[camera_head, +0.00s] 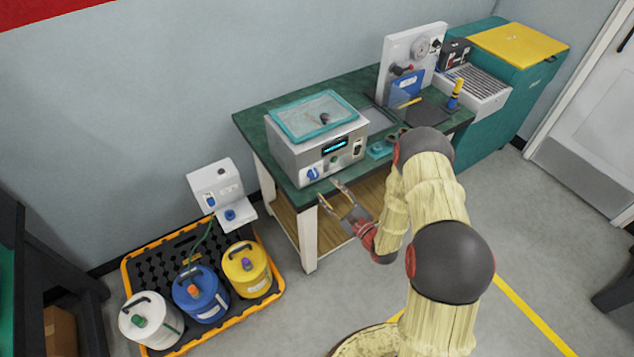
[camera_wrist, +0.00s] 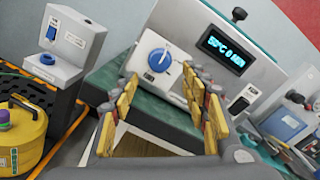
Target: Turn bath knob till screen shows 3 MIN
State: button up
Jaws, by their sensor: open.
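The bath (camera_head: 287,158) is a light grey box with a teal-rimmed clear lid (camera_head: 285,125), standing on a green-topped bench. Its blue round knob (camera_wrist: 160,60) has a white pointer and sits on a pale plate; it also shows in the head view (camera_head: 313,173). The dark screen (camera_wrist: 223,52) has cyan text that seems to read a °C value and 0 MIN; it is small in the head view (camera_head: 335,145). My gripper (camera_head: 328,190) is open and empty, in front of the knob and apart from it. In the wrist view its fingertips (camera_wrist: 162,80) lie either side below the knob.
A black switch (camera_wrist: 241,103) is right of the knob on the bath front. A white panel (camera_head: 392,75) stands at the bench's back right.

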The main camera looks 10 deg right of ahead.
aim_at(315, 177)
jog(key=x, duration=0.7)
jog(key=shift+b, duration=0.3)
jog(key=shift+c, duration=0.8)
jog(key=c, duration=1)
